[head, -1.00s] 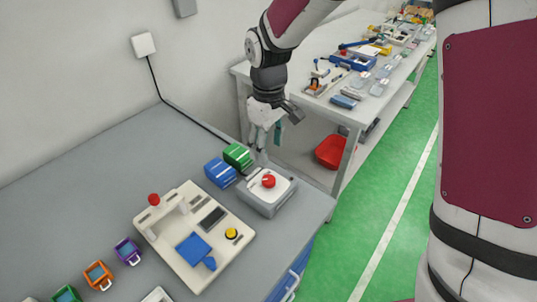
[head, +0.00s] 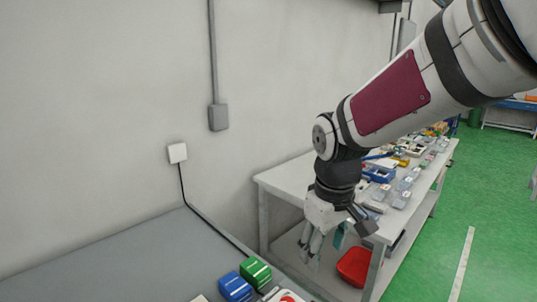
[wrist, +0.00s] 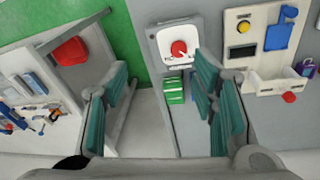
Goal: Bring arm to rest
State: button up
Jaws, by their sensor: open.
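My gripper (head: 322,250) hangs from my arm, fingers down, over the gap between the grey table and the white workbench in the head view. In the wrist view my gripper (wrist: 164,105) has its two teal-padded fingers wide apart with nothing held between them. The arm is bent, its upper part reaching in from the top right of the head view.
The grey table (head: 110,260) bears a blue box (head: 235,287), a green box (head: 256,271) and a device with a red knob (wrist: 179,48). The white workbench (head: 285,180) holds many small parts. A red bin (head: 354,267) sits beneath it. Green floor lies right.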

jog(key=s+d+r+m+t, duration=0.1)
jog(key=s+d+r+m, duration=0.2)
jog(key=s, duration=0.5)
jog(key=s+d+r+m+t, duration=0.2)
jog(key=s+d+r+m, duration=0.1)
jog(key=s, duration=0.6)
jog(key=shift+s+d+r+t, duration=0.3)
jog(key=shift+d+r, duration=0.4)
jog(key=shift+d, duration=0.45)
